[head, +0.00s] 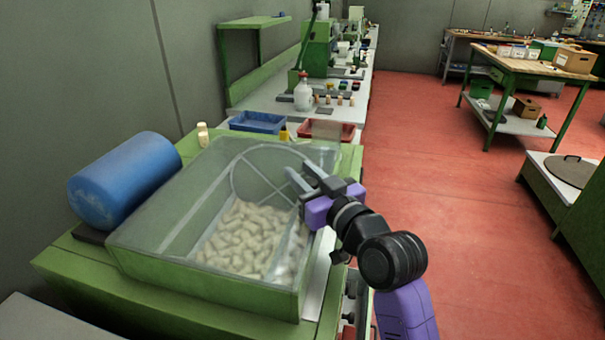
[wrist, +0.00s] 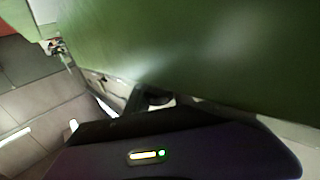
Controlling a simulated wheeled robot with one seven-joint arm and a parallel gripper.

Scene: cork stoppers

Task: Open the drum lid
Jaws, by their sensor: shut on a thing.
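The drum lid (head: 190,205) is a clear, see-through cover on the green machine at the left. It lies over a pile of pale cork stoppers (head: 243,238), and a round drum outline shows through it. My gripper (head: 298,178) is at the lid's right side, shut on the lid's edge. The fingertips partly overlap the lid, so the exact contact is hard to see. In the wrist view, a large green surface fills the top and the fingertips are not clear.
A blue cylinder (head: 123,180) lies left of the lid. A blue tray (head: 257,122) and a red tray (head: 327,130) sit behind it. Small corks (head: 203,134) stand at the back left. A long workbench (head: 270,100) runs behind. Red floor (head: 460,220) is open to the right.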

